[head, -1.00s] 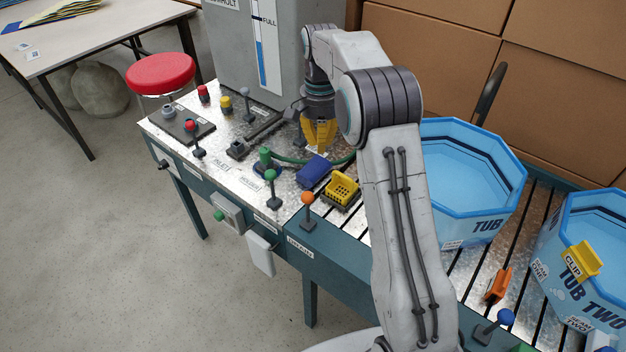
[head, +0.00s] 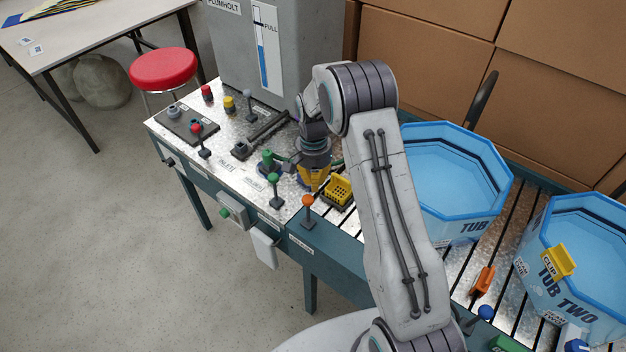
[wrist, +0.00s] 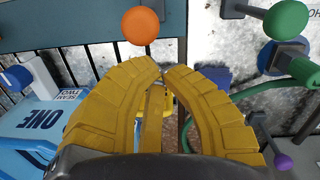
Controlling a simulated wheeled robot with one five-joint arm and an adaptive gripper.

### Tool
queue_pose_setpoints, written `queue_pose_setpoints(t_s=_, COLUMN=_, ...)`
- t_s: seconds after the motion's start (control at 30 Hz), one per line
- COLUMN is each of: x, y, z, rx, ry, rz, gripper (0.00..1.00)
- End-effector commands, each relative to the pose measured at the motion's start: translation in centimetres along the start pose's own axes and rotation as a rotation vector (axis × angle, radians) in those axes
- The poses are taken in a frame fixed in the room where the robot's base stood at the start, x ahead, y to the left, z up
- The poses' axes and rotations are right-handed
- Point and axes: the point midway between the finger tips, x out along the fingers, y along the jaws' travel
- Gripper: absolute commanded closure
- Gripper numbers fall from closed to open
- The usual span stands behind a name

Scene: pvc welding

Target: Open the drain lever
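Several ball-topped levers stand on the bench; I cannot tell which is the drain lever, as the small labels are unclear. One has a green ball (head: 273,178), one an orange ball (head: 307,200) and one a red ball (head: 196,128). My gripper (head: 312,189) points down between the green valve (head: 268,159) and the yellow basket (head: 338,190), touching no lever. In the wrist view its yellow fingers (wrist: 163,72) come together at the tips with nothing visible held. There the orange ball (wrist: 140,25) is ahead, the green ball (wrist: 286,20) upper right, a purple ball (wrist: 283,162) lower right.
Two blue tubs stand on the slatted bench at right, one (head: 450,175) behind my arm and one (head: 575,270) with a yellow clip (head: 558,262). A grey tank (head: 265,60) stands at the back. A red stool (head: 164,69) and open floor are at left.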

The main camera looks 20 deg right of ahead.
Motion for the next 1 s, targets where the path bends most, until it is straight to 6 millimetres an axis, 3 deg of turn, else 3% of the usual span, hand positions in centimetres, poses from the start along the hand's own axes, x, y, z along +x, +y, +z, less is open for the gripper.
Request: queue_pose_setpoints(t_s=1.0, x=0.6, y=-0.2, z=1.8, rx=-0.001, ry=0.005, rz=-0.002, gripper=1.00)
